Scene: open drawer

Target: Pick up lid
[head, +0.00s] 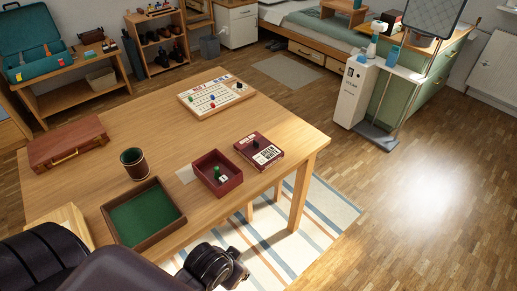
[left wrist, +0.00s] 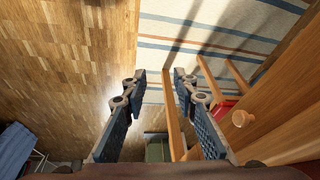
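A dark red lid (head: 259,150) with a printed label lies flat on the wooden table, near its right edge, with a black pawn on top. Left of it stands an open dark red box (head: 217,181) holding a green pawn and a white die. My left arm comes in at the bottom of the head view; its fingertips cannot be made out there. In the left wrist view my left gripper (left wrist: 158,85) is open and empty, its two fingers apart above floor and rug beside the table. The lid is not clearly seen there. My right gripper is not in view.
The table (head: 285,112) also holds a green-lined tray (head: 178,221), a dice cup (head: 134,164), a brown case (head: 68,145) and a game board (head: 215,93). A round wooden knob (left wrist: 242,118) juts out near the left gripper. A striped rug (head: 318,212) lies beside the table.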

